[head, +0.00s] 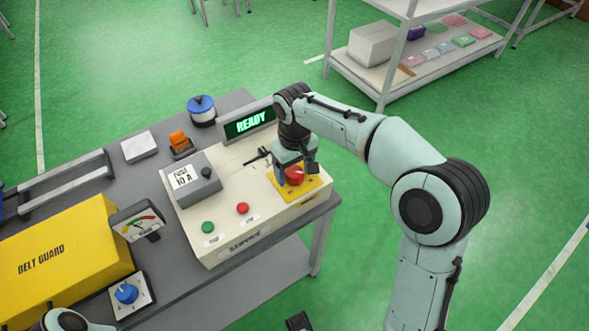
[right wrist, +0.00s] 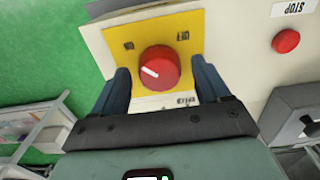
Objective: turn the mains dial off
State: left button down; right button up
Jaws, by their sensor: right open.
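The red mains dial (head: 295,175) sits on a yellow plate (head: 313,187) at the right end of the cream control panel. My left gripper is not seen.
A display (head: 249,122) reads READY. A green button (head: 208,228) and a red button (head: 242,208) stand left of the dial. A fuse box (head: 194,181), gauge (head: 138,222), blue knob (head: 126,293) and yellow belt guard (head: 65,255) are further left. A shelf rack (head: 415,60) stands behind.

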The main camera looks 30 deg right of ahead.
jog(key=shift+f, duration=0.15)
jog(key=c, duration=1)
jog(key=shift+c, duration=0.2)
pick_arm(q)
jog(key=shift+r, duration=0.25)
pick_arm(e)
jog(key=shift+m, duration=0.5)
jog(key=m+p, duration=0.1)
jog(key=m, duration=0.2)
jog(key=shift+p, duration=0.4)
jog(key=m+p, duration=0.1)
jog(key=m, duration=0.3)
jog(key=m+p, duration=0.1)
jog(key=m, duration=0.4)
jog(key=shift+m, duration=0.4)
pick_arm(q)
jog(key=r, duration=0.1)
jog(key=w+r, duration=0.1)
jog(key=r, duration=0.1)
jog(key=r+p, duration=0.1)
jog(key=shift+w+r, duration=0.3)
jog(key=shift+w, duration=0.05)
pick_arm(e)
jog(key=m, duration=0.4)
jog(key=shift+m, duration=0.3)
